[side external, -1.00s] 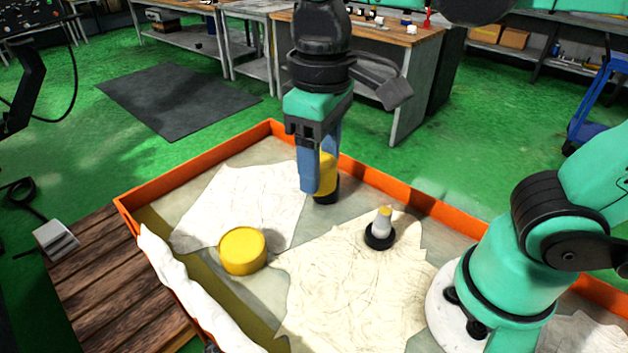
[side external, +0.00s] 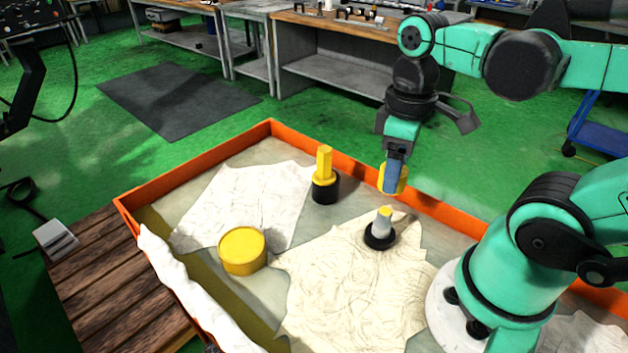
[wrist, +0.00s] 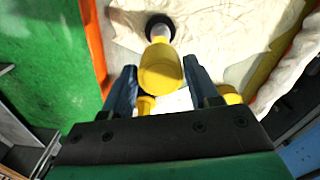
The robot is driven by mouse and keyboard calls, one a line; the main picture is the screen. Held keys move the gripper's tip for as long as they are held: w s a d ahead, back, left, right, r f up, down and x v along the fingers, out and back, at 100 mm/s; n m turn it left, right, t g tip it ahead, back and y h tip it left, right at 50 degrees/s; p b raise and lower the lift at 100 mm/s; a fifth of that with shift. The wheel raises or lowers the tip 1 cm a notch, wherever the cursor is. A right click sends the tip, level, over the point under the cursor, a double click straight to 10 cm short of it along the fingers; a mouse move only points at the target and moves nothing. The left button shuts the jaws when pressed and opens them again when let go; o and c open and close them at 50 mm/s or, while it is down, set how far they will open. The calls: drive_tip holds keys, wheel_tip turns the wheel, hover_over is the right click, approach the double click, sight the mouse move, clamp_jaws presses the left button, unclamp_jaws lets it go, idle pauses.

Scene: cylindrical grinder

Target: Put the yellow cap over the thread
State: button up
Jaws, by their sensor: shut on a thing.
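My gripper (side external: 394,178) has its blue fingers shut on the yellow cap (side external: 403,180). It holds the cap in the air, above and slightly right of the thread in the side view. The thread (side external: 383,223) is a short pale post with a yellow tip and a black base (side external: 379,239), upright on the cream cloth. In the wrist view, the cap (wrist: 160,70) sits between the fingers, and the pale post (wrist: 159,31) shows just beyond it. The cap hides part of the post there. Cap and thread look apart.
A stepped yellow post (side external: 324,165) on a black base stands left of my gripper. A round yellow container (side external: 242,250) sits farther left. The orange tray rim (side external: 440,208) runs behind the thread. Crumpled cloths (side external: 340,290) cover much of the tray floor.

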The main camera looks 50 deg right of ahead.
sight(386, 211)
drive_tip(key=shift+f, duration=3.3)
drive_tip(key=o, duration=1.3)
drive_tip(key=shift+r, duration=2.75)
